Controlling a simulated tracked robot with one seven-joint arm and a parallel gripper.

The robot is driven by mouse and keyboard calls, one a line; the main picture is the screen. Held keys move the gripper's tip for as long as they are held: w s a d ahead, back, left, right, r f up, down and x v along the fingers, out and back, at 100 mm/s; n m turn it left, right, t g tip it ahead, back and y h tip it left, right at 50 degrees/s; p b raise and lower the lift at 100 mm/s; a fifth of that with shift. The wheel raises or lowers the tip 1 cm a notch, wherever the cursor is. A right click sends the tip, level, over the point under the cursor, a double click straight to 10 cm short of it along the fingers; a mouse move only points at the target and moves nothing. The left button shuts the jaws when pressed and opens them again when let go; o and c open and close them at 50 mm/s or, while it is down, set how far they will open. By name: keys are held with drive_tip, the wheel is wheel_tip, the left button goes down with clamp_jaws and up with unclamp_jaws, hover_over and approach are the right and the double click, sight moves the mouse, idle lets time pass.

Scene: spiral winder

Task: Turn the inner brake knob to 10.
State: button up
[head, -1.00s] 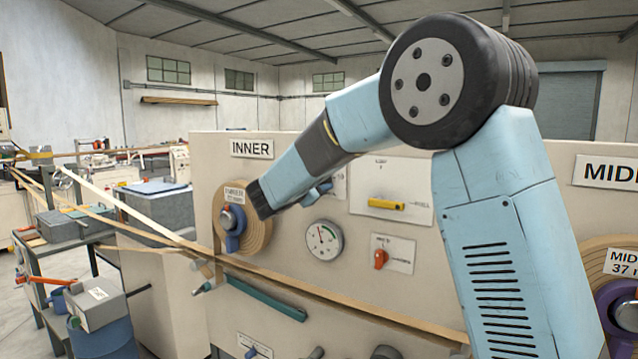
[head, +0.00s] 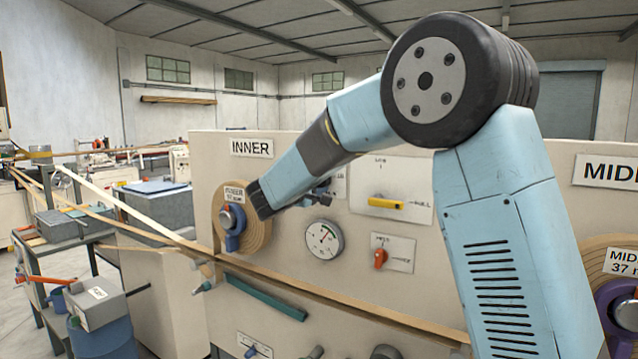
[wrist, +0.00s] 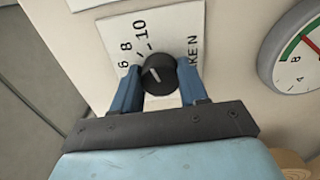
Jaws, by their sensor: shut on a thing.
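The inner brake knob (wrist: 158,74) is small, round and black with a short white pointer line, in the wrist view. It sits on a white plate (wrist: 178,40) marked 6, 8 and 10 along its left and upper side. The exact number the pointer faces is hard to tell. My gripper (wrist: 160,82) has its two blue fingers on either side of the knob, shut on it.
A round gauge (head: 323,240) with a green arc sits below my gripper; it also shows in the wrist view (wrist: 297,48). A tape roll (head: 257,232) with a blue clamp is left of it. A yellow handle (head: 385,204) and an orange knob (head: 380,258) are to the right.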

drive_tip(key=shift+d+f, duration=0.1)
drive_tip(key=shift+f, duration=0.2)
drive_tip(key=o, duration=1.1)
drive_tip(key=shift+r, duration=0.1)
drive_tip(key=shift+c, duration=0.2)
drive_tip(key=shift+s+r, duration=0.1)
drive_tip(key=v, duration=1.3)
drive_tip(key=shift+s+a, duration=0.2)
drive_tip(key=shift+a, duration=0.1)
